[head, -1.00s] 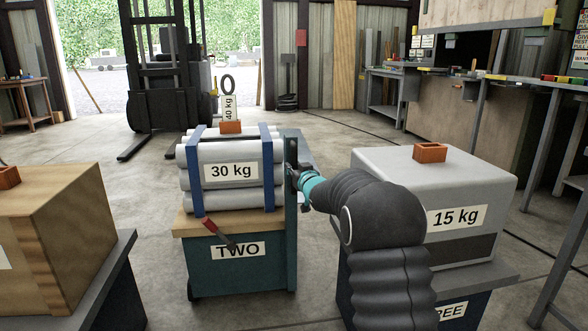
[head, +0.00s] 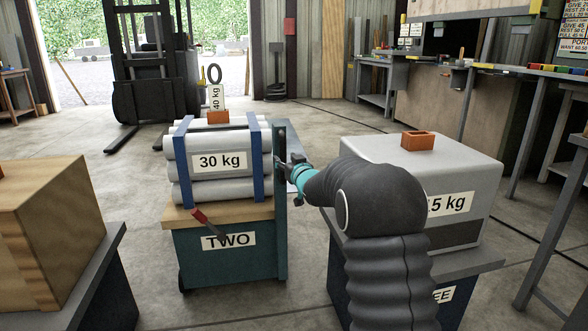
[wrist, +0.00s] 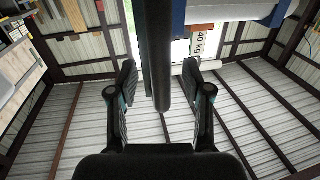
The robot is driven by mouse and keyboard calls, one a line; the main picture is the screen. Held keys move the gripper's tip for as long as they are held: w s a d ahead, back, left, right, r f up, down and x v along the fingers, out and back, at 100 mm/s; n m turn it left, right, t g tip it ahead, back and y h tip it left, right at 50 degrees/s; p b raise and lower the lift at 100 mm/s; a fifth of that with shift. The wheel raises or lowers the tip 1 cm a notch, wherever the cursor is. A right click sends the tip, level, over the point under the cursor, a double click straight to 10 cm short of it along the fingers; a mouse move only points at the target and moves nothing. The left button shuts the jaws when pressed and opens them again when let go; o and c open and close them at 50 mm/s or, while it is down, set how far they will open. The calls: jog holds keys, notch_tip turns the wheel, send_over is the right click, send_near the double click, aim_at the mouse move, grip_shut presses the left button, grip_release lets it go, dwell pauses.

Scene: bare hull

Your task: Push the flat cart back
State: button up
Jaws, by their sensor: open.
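The cart labelled TWO (head: 225,262) stands in the middle of the head view, with a wooden deck and a teal body. It bears grey rolls marked 30 kg (head: 220,143), held by blue straps. A teal upright (head: 281,235) rises at its right side. My gripper (head: 288,170) is at the right of this upright, partly hidden by my own arm. In the wrist view my gripper (wrist: 160,75) has its fingers apart, with a dark bar (wrist: 155,30) running between them. I cannot tell whether the fingers touch it.
A wooden crate (head: 45,235) stands on a cart at left. A grey 15 kg box (head: 450,170) sits on another cart at right, close to my arm. A forklift (head: 150,95) stands behind. Open concrete floor (head: 335,125) lies behind the carts.

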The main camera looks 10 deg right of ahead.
jog(key=s+d, duration=0.1)
jog(key=s, duration=0.7)
jog(key=shift+s+d, duration=0.35)
